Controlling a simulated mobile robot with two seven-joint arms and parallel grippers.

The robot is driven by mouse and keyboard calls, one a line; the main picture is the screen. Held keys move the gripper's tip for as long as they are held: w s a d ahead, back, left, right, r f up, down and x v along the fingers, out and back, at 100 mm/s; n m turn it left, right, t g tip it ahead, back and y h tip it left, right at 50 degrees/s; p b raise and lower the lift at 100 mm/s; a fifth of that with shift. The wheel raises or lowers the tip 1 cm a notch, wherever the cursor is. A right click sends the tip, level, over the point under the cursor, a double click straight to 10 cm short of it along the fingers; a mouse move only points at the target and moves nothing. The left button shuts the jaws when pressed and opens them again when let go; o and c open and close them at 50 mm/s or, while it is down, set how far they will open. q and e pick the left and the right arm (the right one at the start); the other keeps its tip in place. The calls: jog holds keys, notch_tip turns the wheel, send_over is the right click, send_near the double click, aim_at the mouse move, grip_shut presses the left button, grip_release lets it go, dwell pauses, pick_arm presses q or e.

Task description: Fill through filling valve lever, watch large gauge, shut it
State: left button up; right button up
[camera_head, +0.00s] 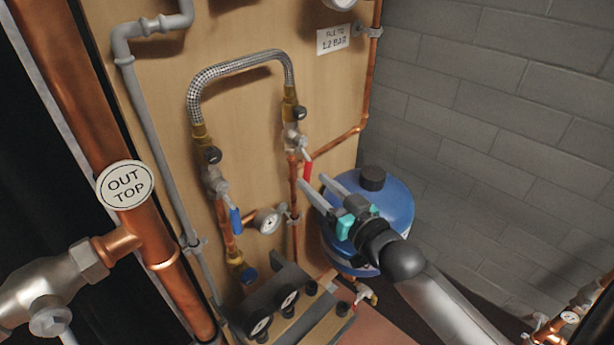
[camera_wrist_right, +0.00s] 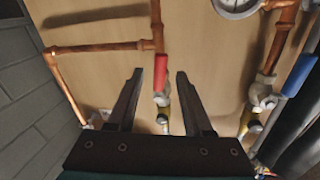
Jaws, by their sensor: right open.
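The red lever (camera_head: 308,171) sits on a valve at the lower right end of the braided hose (camera_head: 240,66). It points downward, in line with the copper pipe. My right gripper (camera_head: 310,180) is open, with its fingertips at the lever's lower end. In the right wrist view the red lever (camera_wrist_right: 159,69) shows between the two open fingers (camera_wrist_right: 160,76), with gaps on both sides. A gauge (camera_head: 340,3) above the label is cut off by the top edge, so its reading is hidden. My left gripper is out of view.
A blue lever (camera_head: 235,221) and a small gauge (camera_head: 267,221) are to the left. A label (camera_head: 333,39) reads "FILL TO 1.2 BAR". A blue vessel (camera_head: 385,200) stands behind my right gripper. A thick copper pipe (camera_head: 85,110) runs down the left.

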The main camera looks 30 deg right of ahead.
aim_at(309, 178)
jog(key=shift+w+a, duration=0.15)
jog(key=shift+w, duration=0.85)
jog(key=shift+w+a, duration=0.15)
jog(key=shift+w, duration=0.8)
grip_shut()
